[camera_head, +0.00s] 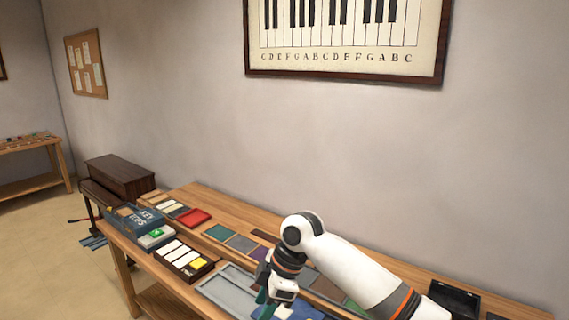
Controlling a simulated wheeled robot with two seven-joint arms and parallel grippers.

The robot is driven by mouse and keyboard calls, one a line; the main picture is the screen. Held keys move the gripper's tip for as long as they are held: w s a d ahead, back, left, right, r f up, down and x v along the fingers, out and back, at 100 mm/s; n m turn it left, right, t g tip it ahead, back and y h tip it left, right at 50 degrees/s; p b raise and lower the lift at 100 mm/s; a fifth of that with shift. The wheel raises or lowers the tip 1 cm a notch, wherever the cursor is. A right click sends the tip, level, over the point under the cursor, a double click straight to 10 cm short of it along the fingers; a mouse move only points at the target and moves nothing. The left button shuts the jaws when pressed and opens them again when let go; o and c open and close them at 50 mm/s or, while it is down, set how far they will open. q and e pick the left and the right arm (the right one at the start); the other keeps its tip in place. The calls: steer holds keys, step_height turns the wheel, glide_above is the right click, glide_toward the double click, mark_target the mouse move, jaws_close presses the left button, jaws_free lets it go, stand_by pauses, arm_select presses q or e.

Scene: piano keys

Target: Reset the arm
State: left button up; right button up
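My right arm (345,262), white with orange and dark bands, comes in from the lower right and reaches over the wooden workbench (215,194). Its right gripper (270,303) points down near the front of the bench, at the bottom edge of the picture. The gripper is over or beside a grey tray (228,287) and a blue item; I cannot tell whether it touches them. Small green parts show by its fingers, and the fingertips are too small and partly hidden to read. My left arm and gripper are not in view.
On the bench are a blue box (128,217), a dark tray with white and yellow blocks (184,260), a red tray (194,217), several coloured flat pieces and a black open box (453,299). A keyboard chart (345,37) hangs on the wall.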

steer(key=w+d+f+m+t+y+b, duration=0.1)
steer(key=d+f+m+b, duration=0.2)
steer(key=f, duration=1)
steer(key=w+d+f+m+t+b, duration=0.1)
steer(key=f+m+b, duration=0.3)
steer(key=f, duration=1)
steer(key=s+d+f+m+t+h+b, duration=0.1)
steer(key=s+d+f+m+b, duration=0.2)
steer(key=f, duration=0.9)
steer(key=s+d+f+m+b, duration=0.2)
steer(key=s+d+f, duration=0.25)
steer(key=f, duration=0.65)
steer(key=s+d+f+m+h+b, duration=0.25)
steer(key=s+d+f, duration=0.25)
steer(key=s+f, duration=0.55)
steer(key=s+d+f+m+h+b, duration=0.1)
steer(key=s+d+f+m+b, duration=0.15)
steer(key=s+d+f, duration=0.6)
steer(key=s+d+f+b, duration=0.1)
steer(key=s+f, duration=0.3)
steer(key=s, duration=0.3)
steer(key=s+d+f+g+b, duration=0.1)
steer(key=s+f, duration=0.3)
steer(key=s, duration=0.4)
steer(key=s+d+f+h+b, duration=0.1)
steer(key=s+f, duration=0.3)
steer(key=s, duration=0.4)
steer(key=shift+s+b, duration=0.25)
steer(key=shift+b, duration=0.45)
